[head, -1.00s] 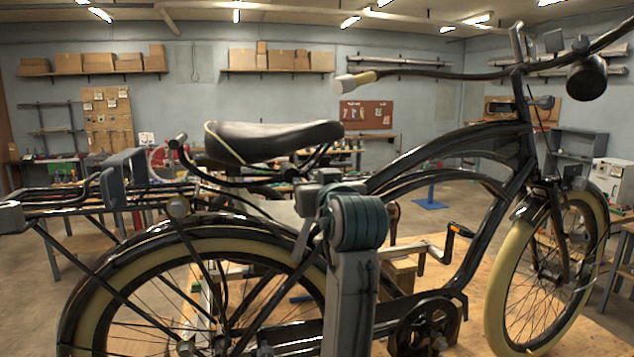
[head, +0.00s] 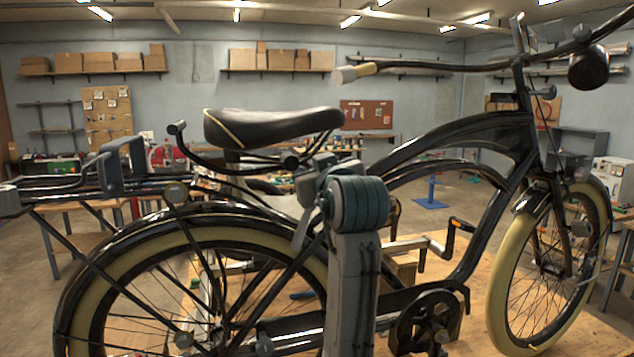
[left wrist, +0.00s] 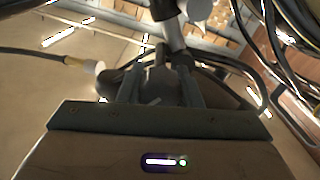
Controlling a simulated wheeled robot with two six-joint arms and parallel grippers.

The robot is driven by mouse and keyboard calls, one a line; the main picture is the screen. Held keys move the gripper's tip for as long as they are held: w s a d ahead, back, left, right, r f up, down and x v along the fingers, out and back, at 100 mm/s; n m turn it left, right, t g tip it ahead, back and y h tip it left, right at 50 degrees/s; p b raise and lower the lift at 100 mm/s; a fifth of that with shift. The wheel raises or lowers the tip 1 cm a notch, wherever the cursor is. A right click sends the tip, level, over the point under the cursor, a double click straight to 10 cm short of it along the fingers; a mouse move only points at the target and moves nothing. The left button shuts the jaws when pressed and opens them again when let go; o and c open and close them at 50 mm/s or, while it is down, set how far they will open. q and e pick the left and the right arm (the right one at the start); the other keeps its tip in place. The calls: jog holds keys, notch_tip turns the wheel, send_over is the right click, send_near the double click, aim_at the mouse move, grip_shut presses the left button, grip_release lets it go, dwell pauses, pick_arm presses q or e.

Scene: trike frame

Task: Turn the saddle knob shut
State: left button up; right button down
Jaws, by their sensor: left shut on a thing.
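The black saddle (head: 272,126) with its cream edge sits on the bike above the rear wheel, with dark rails below it. My left gripper is under the saddle region; in the head view it is largely hidden behind my grey and teal arm. In the left wrist view my left gripper (left wrist: 160,78) has its two fingers close together, shut on a small dark part, which I take to be the saddle knob. A pale post shows just beyond the fingers. The knob's angle cannot be told.
The rear wheel (head: 75,300), frame tube (head: 440,146) and rear rack (head: 60,204) crowd the space around my arm. The handlebar grip (head: 353,73) reaches back above the frame. The bike stands over a wooden top (head: 460,340). Benches and shelves stand well behind.

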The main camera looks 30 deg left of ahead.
pick_arm(q)
jog(key=n+b, duration=0.3)
jog(key=shift+f, duration=0.2)
jog(key=shift+r+n+b, duration=0.15)
jog(key=shift+n+b, duration=1.25)
jog(key=shift+n, duration=0.3)
jog(key=o, duration=1)
jog(key=shift+c, duration=0.2)
jog(key=shift+s, duration=0.1)
